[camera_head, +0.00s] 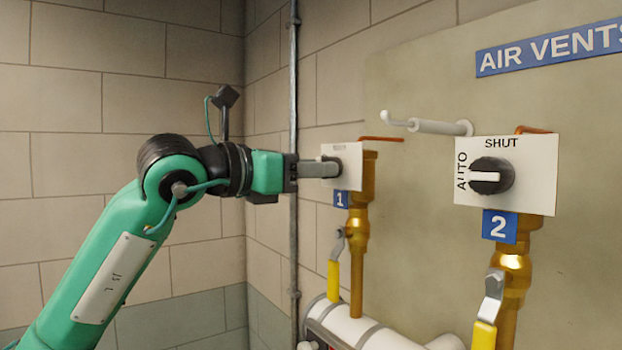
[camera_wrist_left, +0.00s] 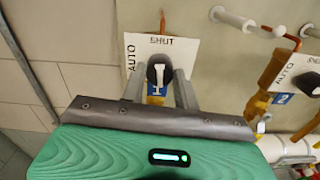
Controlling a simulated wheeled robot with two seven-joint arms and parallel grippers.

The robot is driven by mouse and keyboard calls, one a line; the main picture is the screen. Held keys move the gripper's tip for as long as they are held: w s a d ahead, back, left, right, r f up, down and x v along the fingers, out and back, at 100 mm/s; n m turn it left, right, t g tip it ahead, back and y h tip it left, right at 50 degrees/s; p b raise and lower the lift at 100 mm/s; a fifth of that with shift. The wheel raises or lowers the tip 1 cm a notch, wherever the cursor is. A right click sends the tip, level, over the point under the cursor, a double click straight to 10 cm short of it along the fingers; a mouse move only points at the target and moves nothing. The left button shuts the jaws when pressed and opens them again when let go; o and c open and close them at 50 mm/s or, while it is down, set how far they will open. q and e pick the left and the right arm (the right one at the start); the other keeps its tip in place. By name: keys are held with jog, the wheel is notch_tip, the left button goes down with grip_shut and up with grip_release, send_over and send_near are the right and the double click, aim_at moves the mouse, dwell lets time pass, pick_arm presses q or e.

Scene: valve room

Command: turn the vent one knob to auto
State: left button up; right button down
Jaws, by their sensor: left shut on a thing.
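The vent one knob (camera_wrist_left: 158,72) is dark with a white bar, on a white plate (camera_head: 349,179) marked AUTO at left and SHUT at top in the left wrist view. Its white bar runs roughly upright there, in line with SHUT rather than AUTO. A blue label 1 (camera_head: 340,199) hangs below the plate. My left gripper (camera_head: 332,166) reaches the plate from the left. In the left wrist view its fingers (camera_wrist_left: 159,78) are on either side of the knob, shut on it. In the head view the fingers mostly hide the knob. My right gripper is not in view.
The vent two knob (camera_head: 491,176) is to the right, its white bar toward AUTO. A white rod (camera_head: 438,127) juts out between the plates. Brass pipes with yellow-handled valves (camera_head: 333,280) run below. A thin vertical pipe (camera_head: 293,100) stands in the corner behind my left gripper.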

pick_arm(q)
jog(key=shift+n+b, duration=8.4)
jog(key=shift+b, duration=0.75)
jog(key=o, duration=1)
jog(key=shift+w, duration=0.1)
jog(key=shift+c, duration=0.2)
